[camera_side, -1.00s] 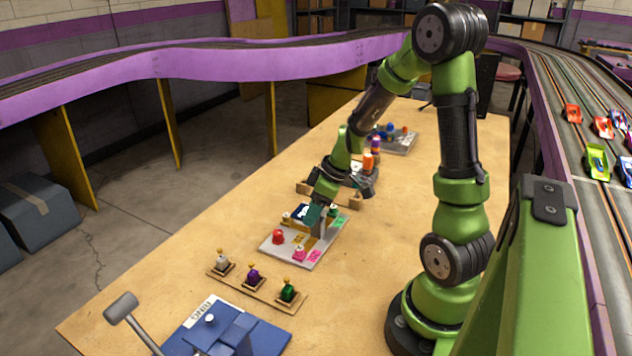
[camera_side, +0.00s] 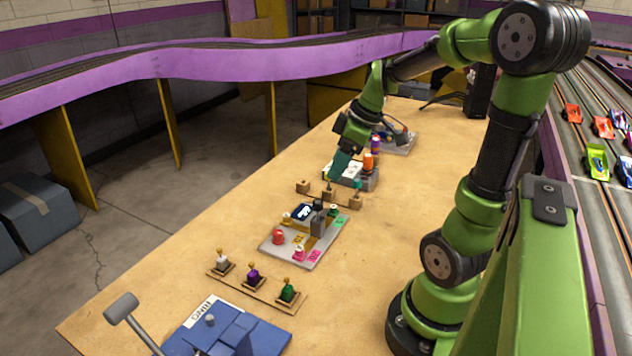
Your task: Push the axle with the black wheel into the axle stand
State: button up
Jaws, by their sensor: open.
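A grey upright block (camera_side: 318,224), which seems to be the axle stand, stands on the grey board (camera_side: 286,258). A small black round part (camera_side: 318,204), likely the black wheel, shows at its top; how deep its axle sits cannot be told. My gripper (camera_side: 337,172) is open, behind and above the board, over a wooden rack (camera_side: 342,199). The rack has several blocks; a small dark piece stands at its middle block, close below my fingertips, and a teal piece (camera_side: 357,187) stands on its right block. Whether my fingers touch the dark piece cannot be told.
The board also carries a red knob (camera_side: 278,237) and a pink piece (camera_side: 299,254). A front rack (camera_side: 268,294) holds white, purple and green pieces. A blue fixture (camera_side: 190,340) stands at the front. Other stations stand farther back. The table's right side is clear.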

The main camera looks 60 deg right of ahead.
aim_at(318, 201)
jog(key=v, duration=0.2)
jog(key=shift+s+r, duration=0.1)
jog(key=shift+r, duration=0.2)
jog(key=shift+w+a+f, duration=0.15)
jog(key=shift+w+f, duration=0.05)
jog(key=c, duration=0.3)
jog(key=w+f+n+g, duration=0.1)
jog(key=w+a+f+n+g, duration=0.1)
jog(key=w+n, duration=0.1)
jog(key=w+a+f+n+g, duration=0.1)
jog(key=f+n, duration=0.1)
jog(key=shift+w+g, duration=0.3)
grip_shut()
jog(key=shift+w+d+f+n+h, duration=0.1)
jog(key=shift+w+f+n+h, duration=0.2)
jog(key=shift+n, duration=0.5)
jog(key=shift+w+d+r+n+g, duration=0.1)
jog(key=shift+d+r+n+g, duration=0.05)
jog(key=shift+d+n+g, duration=0.2)
jog(key=shift+h, duration=0.3)
jog(key=shift+f, duration=2.85)
